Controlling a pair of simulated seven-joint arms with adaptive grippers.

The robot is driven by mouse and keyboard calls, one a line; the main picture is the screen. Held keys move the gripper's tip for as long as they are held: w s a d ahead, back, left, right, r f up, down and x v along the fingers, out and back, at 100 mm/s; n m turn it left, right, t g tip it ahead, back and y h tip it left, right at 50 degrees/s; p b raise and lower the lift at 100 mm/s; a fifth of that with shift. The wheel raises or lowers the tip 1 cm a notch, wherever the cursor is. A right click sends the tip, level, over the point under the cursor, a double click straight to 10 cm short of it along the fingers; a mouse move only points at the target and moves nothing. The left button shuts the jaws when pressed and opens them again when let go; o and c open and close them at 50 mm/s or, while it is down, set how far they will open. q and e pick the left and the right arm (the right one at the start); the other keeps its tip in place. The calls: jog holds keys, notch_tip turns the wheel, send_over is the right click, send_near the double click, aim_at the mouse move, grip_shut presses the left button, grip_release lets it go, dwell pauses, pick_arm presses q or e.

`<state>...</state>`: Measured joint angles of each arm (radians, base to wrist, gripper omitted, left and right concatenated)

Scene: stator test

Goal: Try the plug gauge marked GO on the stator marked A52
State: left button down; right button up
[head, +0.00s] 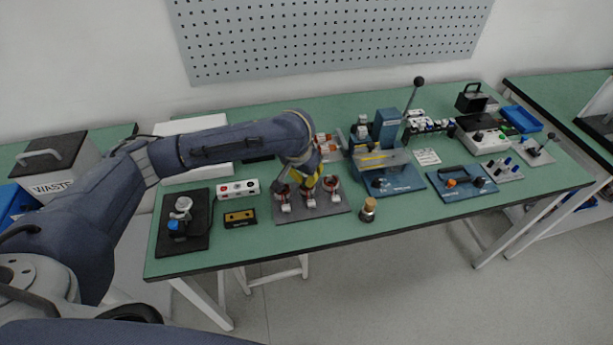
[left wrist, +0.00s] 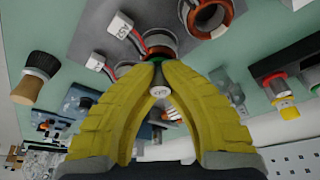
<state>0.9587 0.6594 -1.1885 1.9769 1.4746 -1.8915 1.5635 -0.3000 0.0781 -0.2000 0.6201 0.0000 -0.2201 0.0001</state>
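My left gripper (left wrist: 158,68) has its yellow fingers closed on the plug gauge (left wrist: 160,91), whose round grey end with faint lettering faces the wrist camera. A green band shows at the fingertips, against the bore of a copper-wound stator (left wrist: 160,38). A white tag marked A52 (left wrist: 120,27) joins this stator by a red lead. How deep the gauge sits is hidden. In the head view the left gripper (head: 312,186) is over the middle of the grey plate (head: 320,208), among the stators. My right gripper is not in view.
Another stator (head: 331,186) stands to the right on the plate. A white block (head: 238,188) with red marks and a black-and-brass block (head: 240,218) lie left. A small brush (head: 368,210) stands right, before a blue press (head: 387,180). The front strip of table is clear.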

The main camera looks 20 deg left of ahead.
pick_arm(q)
jog(key=shift+f, duration=0.45)
dwell(2.1)
jog(key=shift+r, duration=2.25)
dwell(1.2)
jog(key=shift+r, duration=2.4)
